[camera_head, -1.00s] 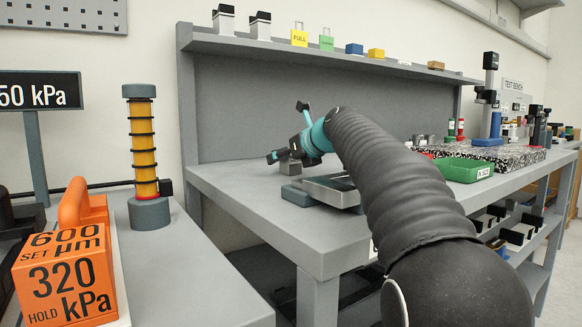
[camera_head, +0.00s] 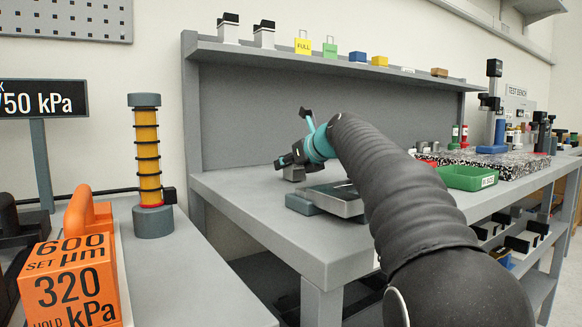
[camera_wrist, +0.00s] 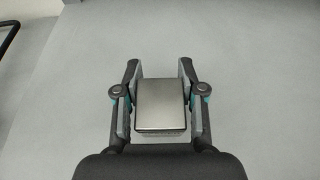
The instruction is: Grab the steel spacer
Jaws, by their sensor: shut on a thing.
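The steel spacer (camera_wrist: 162,105) is a plain grey metal block. In the wrist view it sits between the two fingers of my gripper (camera_wrist: 161,85), which is shut on it. In the head view my gripper (camera_head: 293,163) is low over the grey bench, at the left end of my arm. A small grey part of the spacer (camera_head: 293,174) shows below the fingers. From these views I cannot tell whether it touches the bench top.
The grey bench (camera_head: 245,195) has a flat grey device (camera_head: 325,201) close to the right of my gripper. A green bin (camera_head: 467,177) stands farther right. A shelf (camera_head: 350,66) runs along the back. The bench around the spacer is clear.

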